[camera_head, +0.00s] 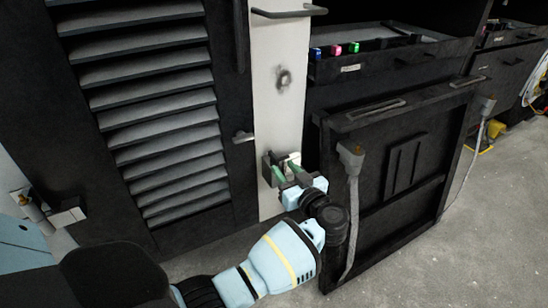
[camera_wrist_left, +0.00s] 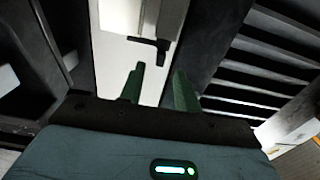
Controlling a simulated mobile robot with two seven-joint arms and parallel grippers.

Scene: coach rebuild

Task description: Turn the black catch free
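The black catch (camera_wrist_left: 150,42) shows in the left wrist view as a dark angled bar on a grey mount, beside a white strip (camera_wrist_left: 112,62). In the head view I cannot clearly pick it out near the fingers. My left gripper (camera_wrist_left: 158,75) has its two green fingers apart with nothing between them. Their tips point at the catch and look short of it. In the head view the left gripper (camera_head: 283,172) is in front of the lower part of the white upright panel (camera_head: 268,110) and hides part of it. My right gripper is not in view.
A black louvred door (camera_head: 160,120) stands left of the white panel, with a small lever (camera_head: 243,137) at its edge. A black framed panel (camera_head: 430,165) stands close to the right of my gripper, with grey posts. Grey floor (camera_head: 470,245) is open at the right.

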